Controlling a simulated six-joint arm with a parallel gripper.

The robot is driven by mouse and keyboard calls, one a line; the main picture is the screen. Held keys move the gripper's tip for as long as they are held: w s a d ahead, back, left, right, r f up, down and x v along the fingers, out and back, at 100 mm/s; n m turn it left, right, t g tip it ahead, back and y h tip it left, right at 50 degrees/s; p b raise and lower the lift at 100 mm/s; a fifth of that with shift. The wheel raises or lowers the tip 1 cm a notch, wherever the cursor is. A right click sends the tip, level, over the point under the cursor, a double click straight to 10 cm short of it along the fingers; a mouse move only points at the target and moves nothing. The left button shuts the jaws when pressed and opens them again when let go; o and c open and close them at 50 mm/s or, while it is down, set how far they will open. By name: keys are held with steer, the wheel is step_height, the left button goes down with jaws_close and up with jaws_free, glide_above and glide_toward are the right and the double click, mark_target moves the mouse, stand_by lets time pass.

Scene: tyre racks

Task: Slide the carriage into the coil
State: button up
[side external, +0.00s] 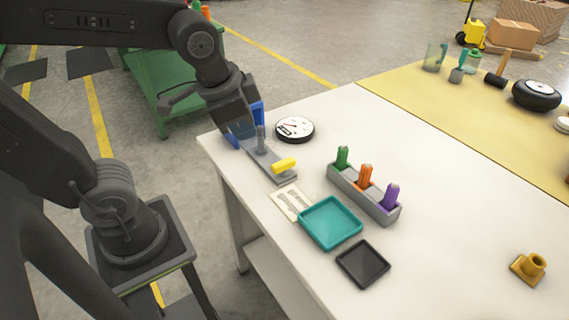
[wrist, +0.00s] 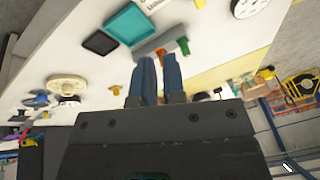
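In the side view, a grey rail (side external: 276,172) lies on the white table near its left edge. A yellow block (side external: 284,165) sits at its near end, and a grey post (side external: 261,139) stands farther back. Bright blue upright parts (side external: 258,109) show behind my wrist, partly hidden by it. I cannot tell for sure which parts are the carriage and the coil.
A grey rack (side external: 350,193) with green, orange and purple pieces, a teal tray (side external: 330,222), a black tray (side external: 363,263) and a paper card (side external: 290,202) are nearer. The table's right side is mostly clear around a yellow flange (side external: 529,267).

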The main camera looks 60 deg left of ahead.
steer(key=w+f+m, duration=0.1)
steer(key=w+m, duration=0.1)
steer(key=w+f+m+g+y, duration=0.1)
steer(key=w+m, duration=0.1)
steer(key=w+d+f+m+g, duration=0.1)
steer(key=w+m, duration=0.1)
steer(key=shift+w+f+m, duration=0.2)
steer(key=shift+w+m, duration=0.2)
jaws_close()
steer(key=w+d+f+m+g+y, duration=0.2)
steer(key=w+f+m+y, duration=0.1)
steer(key=w+f+m, duration=0.35)
steer(key=shift+m, duration=0.35)
steer(key=x, duration=1)
steer(key=shift+s+f, duration=0.2)
steer(key=shift+f, duration=0.1)
steer(key=a, duration=0.2)
steer(key=shift+a, duration=1)
glide_above(267, 162)
steer(key=shift+w+a, duration=0.1)
steer(key=shift+a, duration=0.15)
steer(key=shift+d, duration=0.2)
